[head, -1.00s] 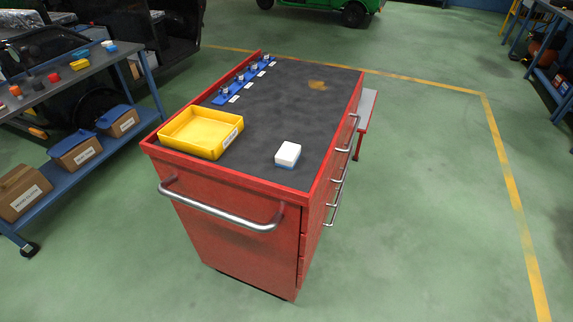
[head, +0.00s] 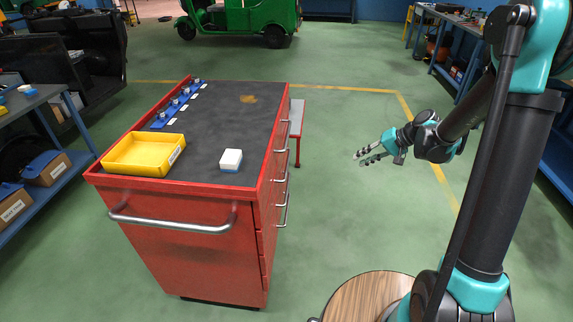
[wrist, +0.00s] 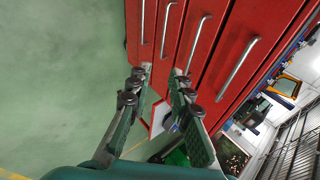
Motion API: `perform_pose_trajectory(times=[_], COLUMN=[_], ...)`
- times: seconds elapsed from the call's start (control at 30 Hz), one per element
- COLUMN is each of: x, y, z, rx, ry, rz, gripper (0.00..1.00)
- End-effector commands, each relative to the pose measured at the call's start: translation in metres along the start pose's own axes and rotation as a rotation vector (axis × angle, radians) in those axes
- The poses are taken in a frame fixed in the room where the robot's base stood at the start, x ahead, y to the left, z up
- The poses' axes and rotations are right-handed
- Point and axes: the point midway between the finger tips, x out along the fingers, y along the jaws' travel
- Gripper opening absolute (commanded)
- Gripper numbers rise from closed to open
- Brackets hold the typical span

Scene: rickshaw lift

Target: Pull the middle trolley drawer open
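The red trolley (head: 185,235) stands left of centre in the head view, with its drawer side facing right. Several drawers with silver bar handles show edge-on there and face-on in the wrist view. The handles include the widest-looking one (wrist: 238,68), a second (wrist: 196,43) and a third (wrist: 167,28). All drawers look shut; I cannot tell for certain which is the middle one. My gripper (head: 362,158) is to the right of the trolley, apart from it and pointing toward it. In the wrist view my gripper (wrist: 158,88) is open and empty, its fingers in front of the drawer fronts.
A yellow tray (head: 143,155), a white-and-blue block (head: 231,160) and a blue holder strip (head: 178,103) sit on the trolley top. A push bar (head: 172,225) crosses the trolley's near end. A round wooden stool top (head: 365,293) is at bottom centre.

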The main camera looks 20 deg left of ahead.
Motion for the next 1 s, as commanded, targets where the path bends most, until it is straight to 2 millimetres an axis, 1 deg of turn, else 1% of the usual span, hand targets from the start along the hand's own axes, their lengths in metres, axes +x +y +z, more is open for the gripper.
perform_pose_trajectory(times=[0.03, 0.1, 0.3, 0.5, 0.6, 0.7, 0.8, 1.0], x=[0.015, 0.032, 0.084, 0.135, 0.155, 0.171, 0.181, 0.191], y=[-0.004, -0.01, -0.021, -0.024, -0.023, -0.021, -0.02, -0.022], z=[-0.013, -0.027, -0.059, -0.077, -0.081, -0.081, -0.081, -0.079], rx=[0.0, 0.001, 0.0, -0.007, -0.012, -0.017, -0.02, -0.022], ry=[-0.017, -0.042, -0.111, -0.18, -0.21, -0.234, -0.249, -0.26], rz=[-0.042, -0.102, -0.275, -0.443, -0.517, -0.573, -0.612, -0.639], gripper=[0.2, 0.2, 0.2, 0.2, 0.2, 0.2, 0.2, 0.2])
